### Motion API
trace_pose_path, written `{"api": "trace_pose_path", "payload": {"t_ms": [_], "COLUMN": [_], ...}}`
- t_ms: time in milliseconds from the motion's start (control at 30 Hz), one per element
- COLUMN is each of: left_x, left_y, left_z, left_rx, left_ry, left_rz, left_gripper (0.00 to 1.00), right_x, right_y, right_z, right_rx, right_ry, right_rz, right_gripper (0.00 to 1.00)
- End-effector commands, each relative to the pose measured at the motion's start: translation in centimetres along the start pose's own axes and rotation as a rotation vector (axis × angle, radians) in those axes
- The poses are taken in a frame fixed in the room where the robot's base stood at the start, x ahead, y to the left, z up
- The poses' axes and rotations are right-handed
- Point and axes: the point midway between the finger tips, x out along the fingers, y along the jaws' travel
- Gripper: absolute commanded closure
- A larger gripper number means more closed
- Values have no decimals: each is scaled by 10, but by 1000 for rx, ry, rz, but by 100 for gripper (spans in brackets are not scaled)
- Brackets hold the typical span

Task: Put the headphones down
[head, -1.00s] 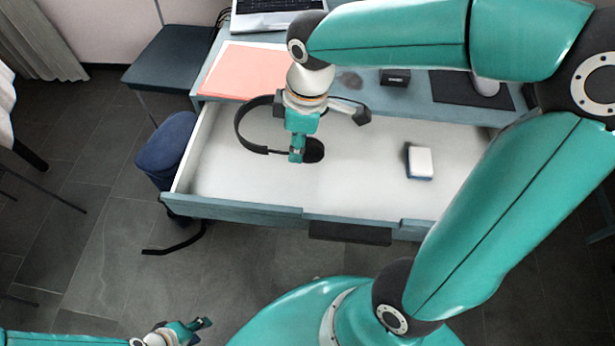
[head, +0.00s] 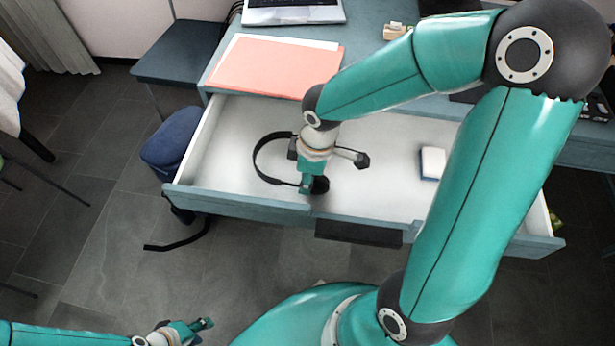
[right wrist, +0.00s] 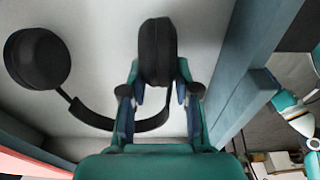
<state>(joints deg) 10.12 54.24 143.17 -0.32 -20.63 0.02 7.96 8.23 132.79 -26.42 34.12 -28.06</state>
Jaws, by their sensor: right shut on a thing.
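The black headphones (head: 262,160) are inside the open drawer (head: 225,150), towards its left front. My right gripper (head: 306,188) is shut on one ear cup, near the drawer's front wall. In the right wrist view, that ear cup (right wrist: 158,52) sits between the fingers of the right gripper (right wrist: 160,95), and the other ear cup (right wrist: 38,58) is at the left. Whether the headphones touch the drawer floor, I cannot tell. My left gripper (head: 200,326) is low at the bottom left, away from the drawer; its jaw state is unclear.
A white and blue box (head: 432,162) lies in the drawer to the right. A pink folder (head: 275,66) and a laptop (head: 293,12) are on the desk behind. A blue bag (head: 172,142) stands left of the drawer.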

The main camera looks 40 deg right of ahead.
Motion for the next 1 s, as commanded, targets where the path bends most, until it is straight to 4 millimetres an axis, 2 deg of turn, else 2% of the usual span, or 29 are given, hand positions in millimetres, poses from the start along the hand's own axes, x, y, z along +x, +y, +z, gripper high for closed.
{"api": "trace_pose_path", "payload": {"t_ms": [233,267,400,767,867,1000], "left_x": [2,1,1,-2,-5,-12], "left_y": [-1,0,0,1,2,4], "left_z": [0,0,0,0,0,0], "left_rx": [0,0,0,0,0,0], "left_ry": [0,0,0,0,0,0], "left_rz": [0,0,0,0,0,0], "left_gripper": [60,60,60,60,60,60], "right_x": [2,1,1,-3,-12,-36], "right_y": [0,0,0,0,1,1], "right_z": [0,0,0,0,0,-1], "right_rx": [0,1,1,1,2,3], "right_ry": [0,0,0,0,1,3], "right_rz": [1,0,0,1,3,4], "right_gripper": [100,64,44,44,44,44]}}
